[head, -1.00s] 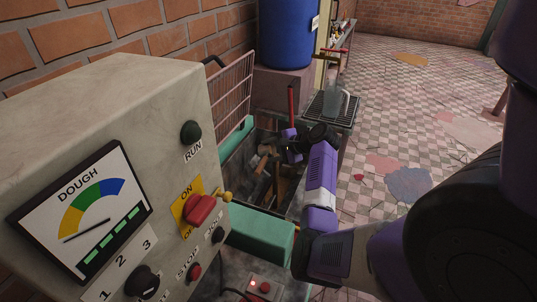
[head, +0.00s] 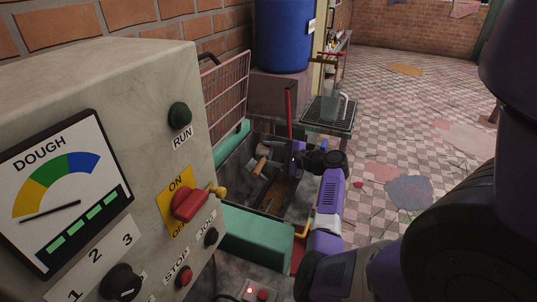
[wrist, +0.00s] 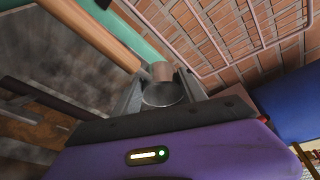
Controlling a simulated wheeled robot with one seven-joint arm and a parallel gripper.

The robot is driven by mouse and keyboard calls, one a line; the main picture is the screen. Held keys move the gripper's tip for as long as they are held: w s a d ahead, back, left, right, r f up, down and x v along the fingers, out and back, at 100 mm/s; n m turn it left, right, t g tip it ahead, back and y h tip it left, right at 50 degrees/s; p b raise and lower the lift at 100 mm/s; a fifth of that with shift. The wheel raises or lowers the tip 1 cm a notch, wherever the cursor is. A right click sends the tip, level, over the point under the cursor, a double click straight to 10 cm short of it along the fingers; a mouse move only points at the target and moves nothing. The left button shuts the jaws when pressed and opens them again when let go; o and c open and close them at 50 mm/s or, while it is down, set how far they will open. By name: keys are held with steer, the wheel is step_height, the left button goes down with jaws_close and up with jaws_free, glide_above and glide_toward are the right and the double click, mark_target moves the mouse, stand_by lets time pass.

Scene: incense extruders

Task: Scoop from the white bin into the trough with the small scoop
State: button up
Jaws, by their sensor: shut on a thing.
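My gripper (head: 296,158) is at the right side of the dark metal trough (head: 232,176), beside its rim. In the wrist view my gripper (wrist: 160,85) is shut on a short tan cylinder with a round grey metal end (wrist: 162,94), which looks like the small scoop's handle. The scoop's bowl cannot be made out. In the head view a wooden-handled tool (head: 260,167) shows inside the trough, left of my gripper; whether it is the held one I cannot tell. Brown material (head: 274,195) shows low in the trough. I cannot make out the white bin.
A grey control cabinet (head: 90,85) with a dough dial fills the left. A green beam (head: 255,236) crosses in front of the trough, and a wire guard (head: 226,95) stands behind. A blue barrel (head: 285,35) and a grated stand (head: 330,113) are farther back. Tiled floor (head: 400,140) is open to the right.

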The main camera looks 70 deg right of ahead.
steer(key=r+g+p, duration=0.1)
steer(key=p, duration=0.2)
steer(key=shift+r+p, duration=0.15)
steer(key=shift+p, duration=0.15)
steer(key=g+p, duration=0.2)
steer(key=p, duration=0.3)
steer(key=r+n+g+y+p, duration=0.1)
steer(key=g+p, duration=0.1)
steer(key=p, duration=0.3)
steer(key=shift+g, duration=0.3)
steer(key=shift+w+f+g, duration=0.1)
steer(key=shift+f+g, duration=0.05)
steer(key=shift+g, duration=0.35)
steer(key=shift+n+g, duration=0.4)
steer(key=shift+g, duration=0.4)
steer(key=g, duration=0.2)
steer(key=r+g, duration=0.1)
steer(key=g, duration=0.1)
steer(key=n+g, duration=0.1)
steer(key=shift+r+g, duration=0.25)
steer(key=shift+g, duration=0.15)
steer(key=g, duration=0.2)
steer(key=shift+r+g+b, duration=0.15)
steer(key=shift+g+b, duration=0.25)
steer(key=shift+r, duration=0.15)
